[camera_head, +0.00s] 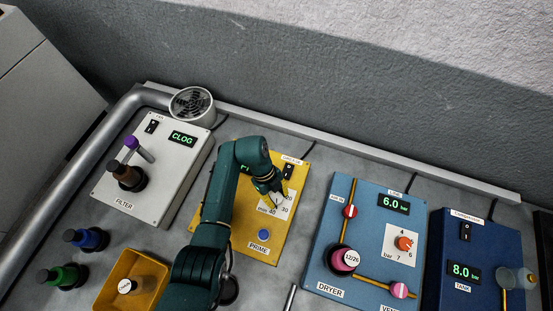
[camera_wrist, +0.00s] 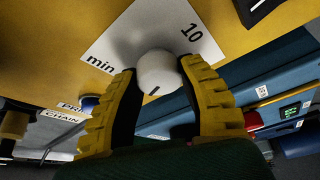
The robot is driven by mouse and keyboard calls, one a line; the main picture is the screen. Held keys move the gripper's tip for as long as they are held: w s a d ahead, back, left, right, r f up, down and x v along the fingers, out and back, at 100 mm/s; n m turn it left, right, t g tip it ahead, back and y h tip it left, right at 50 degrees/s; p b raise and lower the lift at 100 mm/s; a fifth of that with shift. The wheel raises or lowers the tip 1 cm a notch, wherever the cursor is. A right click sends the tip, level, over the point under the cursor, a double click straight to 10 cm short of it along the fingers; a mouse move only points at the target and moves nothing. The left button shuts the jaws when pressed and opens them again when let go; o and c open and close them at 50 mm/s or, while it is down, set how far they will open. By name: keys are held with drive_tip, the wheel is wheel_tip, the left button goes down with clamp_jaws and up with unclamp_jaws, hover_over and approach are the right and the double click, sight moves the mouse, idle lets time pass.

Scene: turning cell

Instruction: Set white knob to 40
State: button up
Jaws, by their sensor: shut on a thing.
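The white knob (camera_wrist: 158,76) sits between the two yellow fingers of my gripper (camera_wrist: 158,68) in the wrist view, and the fingers are shut on it. A short dark mark shows on the knob's face. The white dial plate (camera_wrist: 125,32) behind it shows "min" and "10". In the head view, my gripper (camera_head: 271,194) is over the dial on the yellow panel (camera_head: 290,226). It hides the knob there; the figures 40, 30 and 20 show beside it. Which figure the knob points to cannot be told.
A blue button (camera_head: 264,235) labelled PRIME is below the dial, and a black switch (camera_head: 289,172) is above it. The white FILTER box (camera_head: 179,184) is to the left. The blue DRYER panel (camera_head: 375,218) with an orange knob (camera_head: 404,243) is to the right.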

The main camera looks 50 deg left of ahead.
drive_tip(key=shift+s+d+f+m+g+b, duration=0.1)
drive_tip(key=shift+m+g+b, duration=0.25)
drive_tip(key=shift+m, duration=0.6)
drive_tip(key=shift+f+m+g+b, duration=0.1)
drive_tip(key=shift+m+g+b, duration=0.2)
drive_tip(key=shift+m, duration=0.65)
drive_tip(key=o, duration=1.2)
drive_tip(key=shift+r, duration=0.1)
drive_tip(key=shift+c, duration=0.2)
drive_tip(key=shift+r, duration=0.1)
drive_tip(key=v, duration=1.2)
